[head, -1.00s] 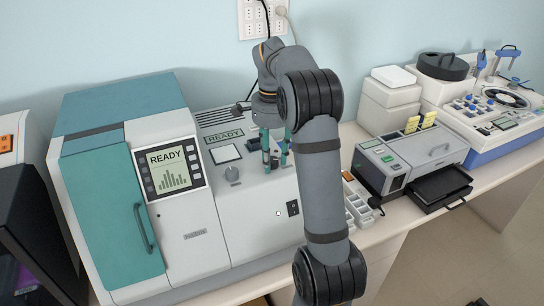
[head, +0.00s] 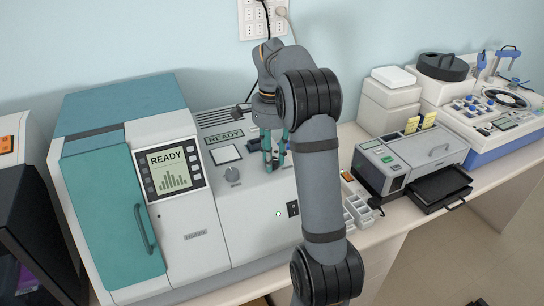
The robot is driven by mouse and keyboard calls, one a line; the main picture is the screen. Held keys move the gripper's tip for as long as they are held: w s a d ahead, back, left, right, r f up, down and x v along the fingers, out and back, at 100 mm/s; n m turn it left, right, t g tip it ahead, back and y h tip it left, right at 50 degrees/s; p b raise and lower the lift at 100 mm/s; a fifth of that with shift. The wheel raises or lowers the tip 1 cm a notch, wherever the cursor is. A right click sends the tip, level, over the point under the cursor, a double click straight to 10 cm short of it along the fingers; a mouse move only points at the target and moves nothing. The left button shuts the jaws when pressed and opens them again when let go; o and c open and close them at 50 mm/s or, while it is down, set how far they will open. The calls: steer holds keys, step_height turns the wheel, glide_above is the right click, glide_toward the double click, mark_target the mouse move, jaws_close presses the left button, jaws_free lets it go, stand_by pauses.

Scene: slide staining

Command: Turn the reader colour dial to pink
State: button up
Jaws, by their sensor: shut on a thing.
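The reader (head: 260,235) is the white and teal bench machine, with a sloped grey panel right of its READY screen. My gripper (head: 274,167) reaches down to the right part of this panel, its teal fingers close to the surface. It is shut on a small dial there, which the fingers mostly hide. Its colour marks and pointer are too small or hidden to read. A separate grey knob (head: 232,174) stands free on the panel to the left of my gripper.
A small READY display (head: 225,137) and a white square pad (head: 226,154) lie left of my gripper. A grey printer-like device (head: 410,155) and a white tray of compartments (head: 357,205) stand to the right. The wall is close behind.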

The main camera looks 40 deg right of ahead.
steer(key=n+p, duration=0.2)
steer(key=n, duration=0.3)
steer(key=shift+r+n, duration=0.1)
steer(key=shift+n, duration=0.3)
steer(key=n+p, duration=0.1)
steer(key=n, duration=0.3)
steer(key=shift+n, duration=0.4)
steer(key=o, duration=1.1)
steer(key=shift+o, duration=0.2)
step_height(320, 180, up, 12)
